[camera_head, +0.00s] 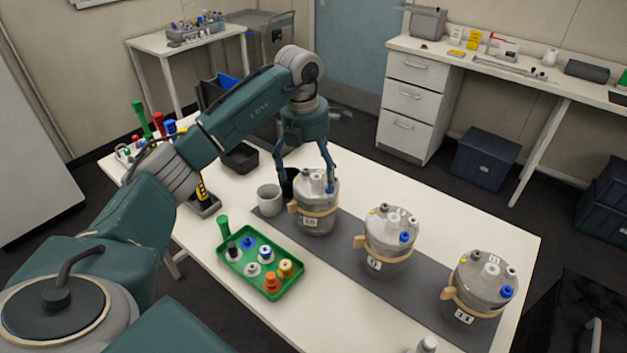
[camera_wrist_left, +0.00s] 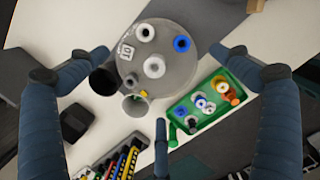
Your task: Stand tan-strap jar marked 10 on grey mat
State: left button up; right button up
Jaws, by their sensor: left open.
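A grey lidded jar with a tan strap and a label that looks like 10 (camera_head: 317,218) stands upright at the left end of the long grey mat (camera_head: 345,252). My left gripper (camera_head: 306,176) is open above and around the jar's lid, with a finger to either side. In the left wrist view the round lid (camera_wrist_left: 178,75) shows its ports and a blue cap, between the spread fingers (camera_wrist_left: 158,54). I see no clear grip on the jar. My right gripper is not in view.
Two similar tan-strap jars stand on the mat, a middle one (camera_head: 390,245) and one marked 11 (camera_head: 480,285). A white mug (camera_head: 269,199) and a dark cup (camera_head: 288,182) stand close left of jar 10. A green tray (camera_head: 240,272) of capped bottles is in front.

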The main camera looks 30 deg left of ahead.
pick_arm(q)
notch_tip(320, 180, up, 9)
jog(key=s+b, duration=0.1)
jog(key=shift+a, duration=0.15)
jog(key=shift+f, duration=0.2)
dwell(0.3)
